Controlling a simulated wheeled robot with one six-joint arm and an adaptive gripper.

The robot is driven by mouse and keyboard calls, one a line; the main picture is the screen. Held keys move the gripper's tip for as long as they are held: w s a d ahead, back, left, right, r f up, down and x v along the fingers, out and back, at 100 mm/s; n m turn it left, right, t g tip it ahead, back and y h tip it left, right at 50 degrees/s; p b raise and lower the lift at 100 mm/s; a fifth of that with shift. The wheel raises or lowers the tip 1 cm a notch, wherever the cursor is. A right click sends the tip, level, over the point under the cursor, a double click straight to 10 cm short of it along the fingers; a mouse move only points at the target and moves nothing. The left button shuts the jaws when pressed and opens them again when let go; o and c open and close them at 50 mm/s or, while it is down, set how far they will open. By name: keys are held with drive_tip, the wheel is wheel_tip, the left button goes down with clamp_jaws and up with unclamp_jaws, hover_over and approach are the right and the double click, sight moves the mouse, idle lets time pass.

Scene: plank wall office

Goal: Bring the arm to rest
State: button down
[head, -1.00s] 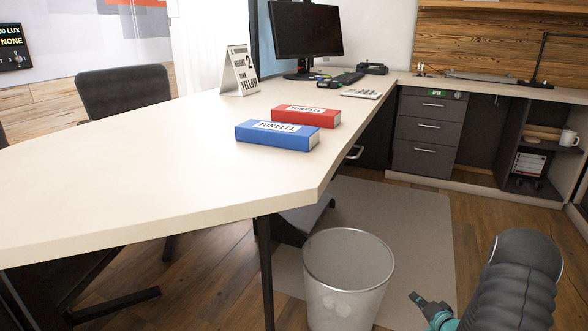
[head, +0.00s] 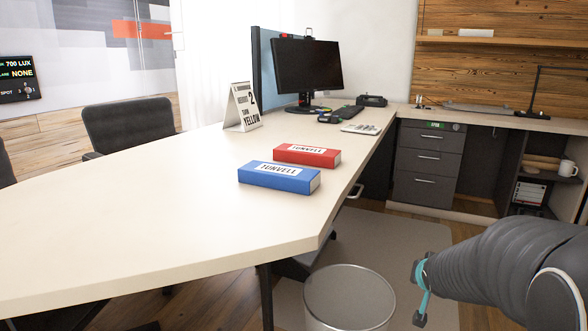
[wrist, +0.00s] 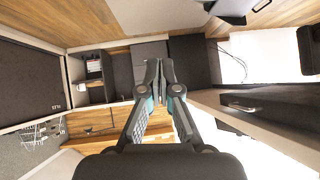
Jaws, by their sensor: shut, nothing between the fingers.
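My gripper (head: 420,292) is at the lower right of the head view, with part of it hidden behind my dark arm. It hangs in the air to the right of the metal waste bin (head: 348,300), apart from it in the picture. In the wrist view, my gripper (wrist: 160,70) has its two fingertips together with nothing between them. A blue binder (head: 278,178) and a red binder (head: 307,155) lie on the pale desk (head: 150,215), away from my gripper.
A monitor (head: 307,65), a sign card (head: 242,107) and a keyboard stand on the desk. A drawer unit (head: 428,165) and a shelf with a white mug (head: 567,168) are at the right. A dark chair (head: 128,125) is at the left. Floor shows beyond the bin.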

drive_tip(key=s+a+r+n+g+y+p, duration=0.1)
drive_tip(key=s+a+r, duration=0.2)
drive_tip(key=s, duration=0.6)
drive_tip(key=s+a+r+n+g+y+p, duration=0.1)
drive_tip(key=s+a+r+n, duration=0.1)
drive_tip(key=s+a, duration=0.5)
drive_tip(key=s+a+r+n+g+p, duration=0.1)
drive_tip(key=s+a+r, duration=0.3)
drive_tip(key=s, duration=0.8)
drive_tip(key=shift+a+r+n+g+y, duration=0.3)
drive_tip(key=shift+a+n+g+y, duration=0.1)
drive_tip(key=shift+a+g, duration=0.1)
